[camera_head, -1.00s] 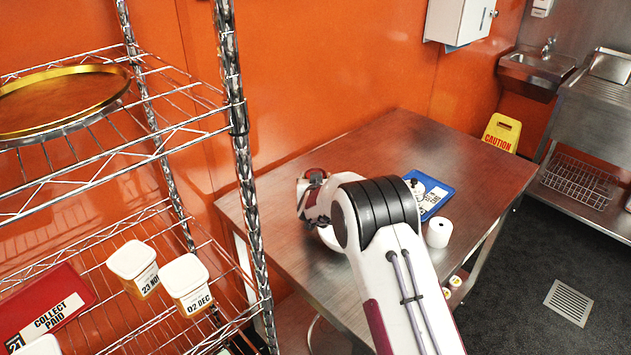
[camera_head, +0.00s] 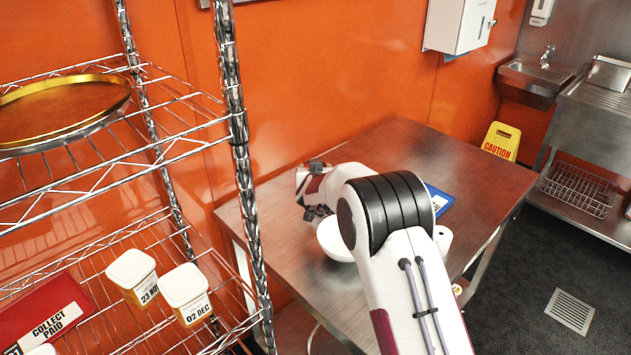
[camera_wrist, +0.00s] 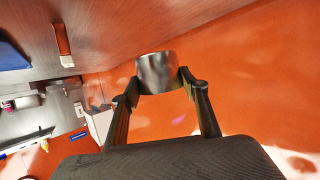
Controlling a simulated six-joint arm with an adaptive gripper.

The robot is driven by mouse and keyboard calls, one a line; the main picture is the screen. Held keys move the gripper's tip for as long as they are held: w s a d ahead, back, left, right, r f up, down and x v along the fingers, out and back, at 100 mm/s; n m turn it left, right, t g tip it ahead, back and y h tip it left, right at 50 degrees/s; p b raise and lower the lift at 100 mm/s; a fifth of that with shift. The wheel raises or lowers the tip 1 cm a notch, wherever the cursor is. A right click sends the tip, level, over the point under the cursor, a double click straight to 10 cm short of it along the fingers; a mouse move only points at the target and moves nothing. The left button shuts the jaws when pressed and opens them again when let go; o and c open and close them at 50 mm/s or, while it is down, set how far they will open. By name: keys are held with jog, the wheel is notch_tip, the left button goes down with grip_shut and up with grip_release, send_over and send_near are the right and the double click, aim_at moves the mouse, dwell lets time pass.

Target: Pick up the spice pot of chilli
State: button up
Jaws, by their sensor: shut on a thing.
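A small round silvery metal pot (camera_wrist: 157,72) sits between the two fingertips of my gripper (camera_wrist: 158,88) in the wrist view, with both fingers touching its sides. My gripper is shut on it. No label or contents can be made out, so I cannot tell from the picture that it is the chilli pot. In the head view my gripper (camera_head: 308,190) is over the far left part of the steel table (camera_head: 470,185). The pot cannot be made out there.
A white bowl (camera_head: 335,240) stands on the table below my arm. A blue tray (camera_head: 440,200) and a white roll (camera_head: 444,240) are partly hidden behind my arm. A wire shelf (camera_head: 240,160) with tubs (camera_head: 185,290) stands at the left. The orange wall is close behind the table.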

jog(key=shift+r, duration=1.85)
